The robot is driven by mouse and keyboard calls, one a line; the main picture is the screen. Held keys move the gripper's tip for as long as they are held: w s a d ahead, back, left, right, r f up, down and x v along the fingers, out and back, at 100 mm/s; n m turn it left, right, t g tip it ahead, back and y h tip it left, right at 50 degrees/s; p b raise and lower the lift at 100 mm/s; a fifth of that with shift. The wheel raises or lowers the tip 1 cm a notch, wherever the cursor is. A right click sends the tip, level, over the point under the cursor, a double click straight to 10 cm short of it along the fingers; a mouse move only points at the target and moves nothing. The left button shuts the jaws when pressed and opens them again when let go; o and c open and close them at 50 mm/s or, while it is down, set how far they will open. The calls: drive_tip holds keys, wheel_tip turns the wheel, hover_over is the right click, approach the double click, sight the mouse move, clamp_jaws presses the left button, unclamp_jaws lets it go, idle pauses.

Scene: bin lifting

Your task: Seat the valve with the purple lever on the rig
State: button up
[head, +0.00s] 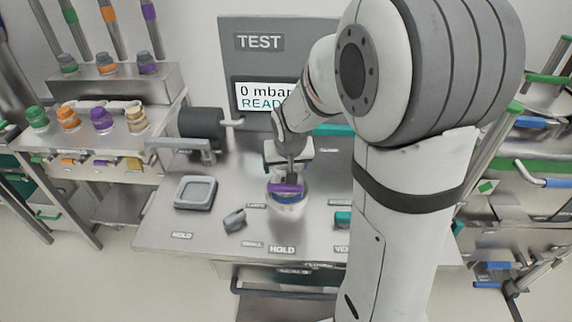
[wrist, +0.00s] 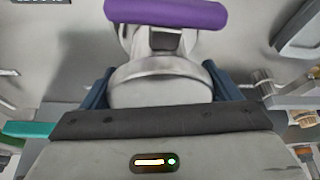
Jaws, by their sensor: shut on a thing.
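The valve with the purple lever (head: 285,188) is in the middle of the bench in the head view, just above the HOLD label. Its white round body (wrist: 160,85) fills the middle of the wrist view, with the purple lever (wrist: 165,14) across the top. My gripper (wrist: 160,88) has its blue fingers on both sides of the body and is shut on the valve. In the head view my gripper (head: 287,172) comes down on the valve from behind. I cannot tell whether the valve touches the bench. The rig (head: 200,122), with a dark cylinder and a clamp, stands at the back left.
A grey square tray (head: 196,192) and a small dark grey part (head: 234,220) lie left of the valve. A TEST panel (head: 262,62) with a READY display stands behind. Capped parts (head: 102,120) fill the left shelf. My arm hides the bench's right side.

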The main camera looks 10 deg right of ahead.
drive_tip(key=shift+f+b, duration=1.15)
drive_tip(key=shift+f, duration=0.1)
idle(0.6)
drive_tip(key=o, duration=1.4)
drive_tip(key=shift+o, duration=0.8)
drive_tip(key=shift+s+f, duration=0.1)
drive_tip(key=shift+r+p, duration=3.1)
drive_tip(key=shift+r, duration=1.5)
